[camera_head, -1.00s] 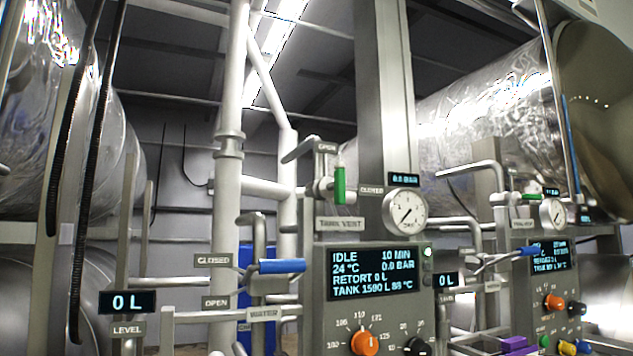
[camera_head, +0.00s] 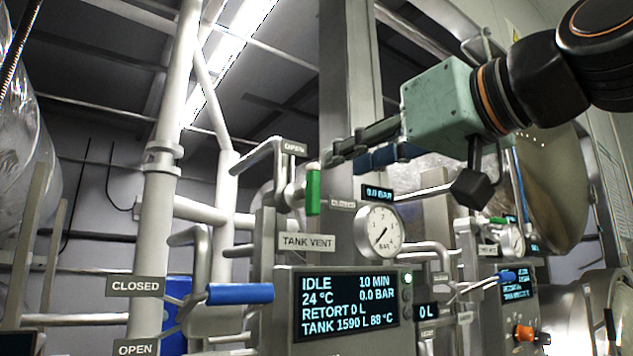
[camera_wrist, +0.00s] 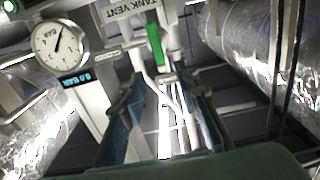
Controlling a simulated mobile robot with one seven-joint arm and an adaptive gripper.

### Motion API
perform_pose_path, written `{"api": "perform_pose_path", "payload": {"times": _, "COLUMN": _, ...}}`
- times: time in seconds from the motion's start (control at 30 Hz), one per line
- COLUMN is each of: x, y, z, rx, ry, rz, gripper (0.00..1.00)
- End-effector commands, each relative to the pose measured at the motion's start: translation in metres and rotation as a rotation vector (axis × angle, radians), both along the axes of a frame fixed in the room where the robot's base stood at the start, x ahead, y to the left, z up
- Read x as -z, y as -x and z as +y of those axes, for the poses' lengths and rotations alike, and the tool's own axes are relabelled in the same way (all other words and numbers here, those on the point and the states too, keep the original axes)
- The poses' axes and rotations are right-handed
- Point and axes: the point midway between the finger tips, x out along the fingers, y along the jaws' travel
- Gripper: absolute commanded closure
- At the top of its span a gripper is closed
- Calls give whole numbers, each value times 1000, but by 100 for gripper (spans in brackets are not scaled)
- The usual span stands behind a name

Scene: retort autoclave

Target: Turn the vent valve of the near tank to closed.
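The near tank's vent valve has a green handle (camera_head: 313,192) standing vertical above the TANK VENT label (camera_head: 307,242). An OPEN label (camera_head: 293,149) is above it and a CLOSED label (camera_head: 342,204) to its right. My gripper (camera_head: 348,156) comes in from the right, its fingers up and to the right of the handle. In the wrist view the green handle (camera_wrist: 155,45) appears ahead of the fingertips, in line with the gap between them. My gripper (camera_wrist: 163,90) is open and empty there. I see no contact with the handle.
A pressure gauge (camera_head: 378,232) and its small display (camera_head: 378,193) sit just right of the valve. Below are the control panel (camera_head: 345,302) and a blue water valve handle (camera_head: 240,293). Pipes surround the valve. A second station with another gauge (camera_head: 511,240) stands at right.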

Motion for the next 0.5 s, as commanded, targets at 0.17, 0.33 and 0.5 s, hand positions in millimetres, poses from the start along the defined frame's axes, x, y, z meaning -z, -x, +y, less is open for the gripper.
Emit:
{"api": "perform_pose_path", "payload": {"times": 0.17, "x": 0, "y": -29, "z": 20, "rx": -1, "ry": 3, "rz": 4, "gripper": 71}}
{"api": "perform_pose_path", "payload": {"times": 0.33, "x": 0, "y": -55, "z": 38, "rx": -1, "ry": 1, "rz": 4, "gripper": 71}}
{"api": "perform_pose_path", "payload": {"times": 0.5, "x": 0, "y": -71, "z": 49, "rx": -1, "ry": 1, "rz": 3, "gripper": 71}}
